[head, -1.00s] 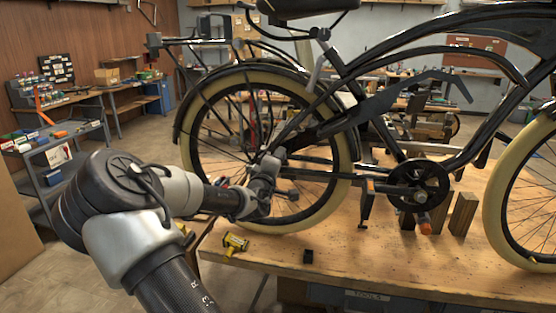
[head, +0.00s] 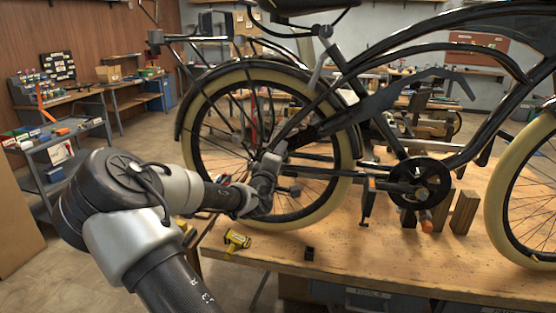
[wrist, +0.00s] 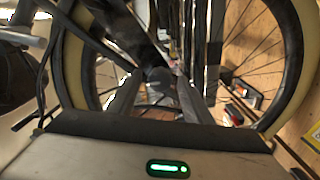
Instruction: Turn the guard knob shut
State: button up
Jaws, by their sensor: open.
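The black bicycle frame (head: 385,98) stands over the workbench, with its rear wheel (head: 342,190) behind my gripper. My gripper (head: 283,149) reaches in beside the rear wheel near its hub, at the back end of the frame. In the wrist view my gripper (wrist: 157,98) is open, with one finger on each side. A dark round part (wrist: 158,76), which looks like the guard knob, shows between and just beyond the fingertips. I cannot tell whether the fingers touch it or how far it is turned. In the head view my wrist hides the knob.
The wooden workbench (head: 400,262) carries a yellow tool (head: 237,241), a small black block (head: 309,254) and wooden blocks (head: 464,212). The crank and chainring (head: 432,185) are to the right. Spokes and frame tubes crowd my gripper. A shelf cart (head: 60,150) stands at the left.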

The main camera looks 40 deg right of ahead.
jog(key=v, duration=1.7)
jog(key=shift+s, duration=0.2)
jog(key=shift+a, duration=0.1)
jog(key=s+a+f+m+g+y+p, duration=0.1)
jog(key=a+f+m+g+y, duration=0.1)
jog(key=a+f+y, duration=0.3)
jog(key=s+a+f+m+g+y+p, duration=0.1)
jog(key=s+a+f+m+g+y, duration=0.15)
jog(key=f, duration=0.55)
jog(key=s+a+r+y+p, duration=0.1)
jog(key=a+r+y, duration=0.2)
jog(key=a+y, duration=0.35)
jog(key=s+a+r+p, duration=0.1)
jog(key=s+a+r, duration=0.3)
jog(key=s+r, duration=0.4)
jog(key=s+a+r+g+p, duration=0.1)
jog(key=s+a+r, duration=0.3)
jog(key=s+r, duration=0.5)
jog(key=shift+s+a+r+m, duration=0.3)
jog(key=shift+a+r+m, duration=0.05)
jog(key=shift+r, duration=0.15)
